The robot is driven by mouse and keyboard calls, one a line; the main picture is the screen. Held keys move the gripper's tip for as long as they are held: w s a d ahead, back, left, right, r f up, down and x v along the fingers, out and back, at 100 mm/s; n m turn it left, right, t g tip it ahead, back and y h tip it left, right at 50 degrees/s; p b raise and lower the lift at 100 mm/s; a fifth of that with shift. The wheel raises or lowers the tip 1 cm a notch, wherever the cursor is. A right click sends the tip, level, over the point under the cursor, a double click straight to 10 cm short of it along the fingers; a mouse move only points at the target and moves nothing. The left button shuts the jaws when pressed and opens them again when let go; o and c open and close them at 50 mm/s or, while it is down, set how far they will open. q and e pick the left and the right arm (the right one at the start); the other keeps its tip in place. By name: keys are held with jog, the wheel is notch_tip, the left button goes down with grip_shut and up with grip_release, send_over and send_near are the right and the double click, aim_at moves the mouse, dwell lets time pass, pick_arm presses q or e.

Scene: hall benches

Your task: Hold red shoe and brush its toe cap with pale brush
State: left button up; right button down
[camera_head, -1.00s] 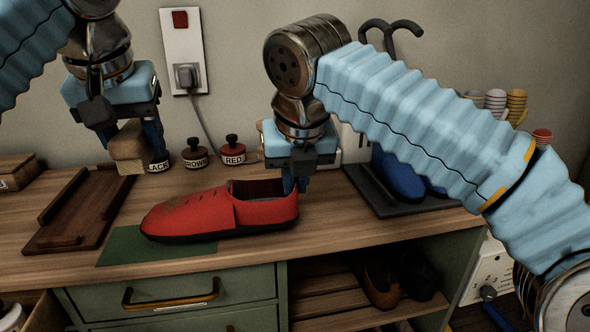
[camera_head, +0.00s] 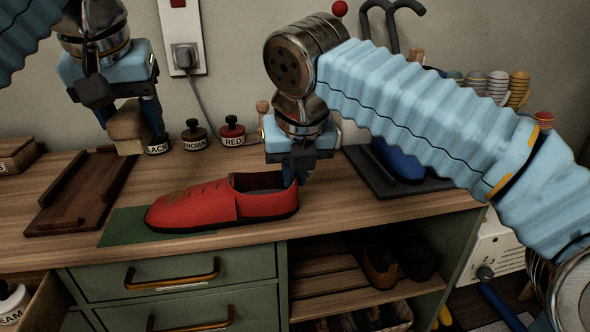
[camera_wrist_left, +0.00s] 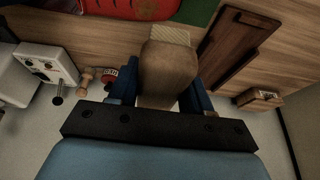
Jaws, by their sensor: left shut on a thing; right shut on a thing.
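The red shoe (camera_head: 215,208) is over the green mat (camera_head: 122,228) on the bench, toe to the left, with a brownish patch on its upper near the toe. My right gripper (camera_head: 297,178) is shut on its heel end. My left gripper (camera_head: 130,122) is shut on the brush (camera_head: 127,120), above the bench, up and left of the toe and apart from it. In the left wrist view the brush (camera_wrist_left: 168,75) sits between the fingers with its pale bristles (camera_wrist_left: 172,35) towards the shoe (camera_wrist_left: 140,8). Whether the sole touches the mat is unclear.
A dark wooden tray (camera_head: 88,190) lies left of the mat. Polish pots labelled black (camera_head: 158,145), brown (camera_head: 195,137) and red (camera_head: 232,132) stand behind. A dark rack with blue shoes (camera_head: 400,160) is right.

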jog(key=c, duration=1.1)
grip_release()
jog(key=shift+c, duration=0.2)
grip_shut()
dwell(0.6)
